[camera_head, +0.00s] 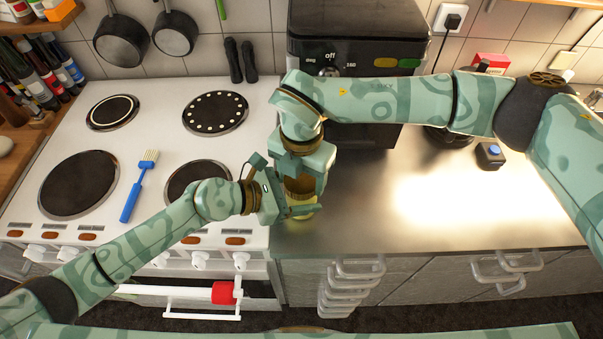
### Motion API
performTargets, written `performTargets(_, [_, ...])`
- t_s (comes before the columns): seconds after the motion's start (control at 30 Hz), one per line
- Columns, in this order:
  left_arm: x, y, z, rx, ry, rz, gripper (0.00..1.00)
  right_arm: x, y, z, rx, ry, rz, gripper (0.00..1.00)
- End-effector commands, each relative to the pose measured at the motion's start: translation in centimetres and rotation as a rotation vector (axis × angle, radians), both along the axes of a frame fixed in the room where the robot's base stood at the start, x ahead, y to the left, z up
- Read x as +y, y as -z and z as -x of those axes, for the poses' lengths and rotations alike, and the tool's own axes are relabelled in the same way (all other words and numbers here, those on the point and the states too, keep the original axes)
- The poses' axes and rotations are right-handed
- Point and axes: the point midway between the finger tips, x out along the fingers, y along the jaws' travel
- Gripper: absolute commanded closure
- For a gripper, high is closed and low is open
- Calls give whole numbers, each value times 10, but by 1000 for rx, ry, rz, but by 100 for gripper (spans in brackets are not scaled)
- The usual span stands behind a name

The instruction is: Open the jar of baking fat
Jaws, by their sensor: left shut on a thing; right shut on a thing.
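The jar of baking fat (303,213) stands upright on the steel counter, close to the cooker's right edge. Its pale yellow lower part shows, while most of the rest is hidden behind my grippers. My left gripper (293,204) reaches in from the left, low down, and is shut on the jar's body. My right gripper (303,182) points down from above, with its fingers on either side of the jar's top, and is shut on it. I cannot tell whether the lid is turned or loose.
The white cooker (150,185) with several round hotplates lies left; a blue brush (135,190) rests on it. A black appliance (350,30) stands behind my grippers. A small black box with a blue button (490,155) is at right. The counter (430,210) between is clear.

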Motion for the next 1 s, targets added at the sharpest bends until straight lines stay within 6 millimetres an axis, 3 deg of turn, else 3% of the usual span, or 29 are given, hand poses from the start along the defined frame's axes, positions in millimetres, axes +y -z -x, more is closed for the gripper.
performTargets(0.23, [0, 0, 0, 0, 1, 0, 100, 0, 0, 0, -1, -9, 0, 64])
performTargets(0.27, [0, 0, 0, 0, 1, 0, 100, 0, 0, 0, -1, -9, 0, 28])
performTargets(0.3, [0, 0, 0, 0, 1, 0, 100, 0, 0, 0, -1, -9, 0, 17])
performTargets(0.33, [0, 0, 0, 0, 1, 0, 100, 0, 0, 0, -1, -9, 0, 15])
performTargets(0.63, [-1, 0, 1, 1, 2, 0, 100, 1, -6, -1, -2, -10, -2, 15])
performTargets(0.9, [-1, 0, 1, 2, 1, 1, 100, 1, -43, -1, -3, -10, -2, 15])
performTargets(1.0, [-1, 0, 1, 2, 1, 1, 100, 1, -52, -1, -2, 29, -2, 19])
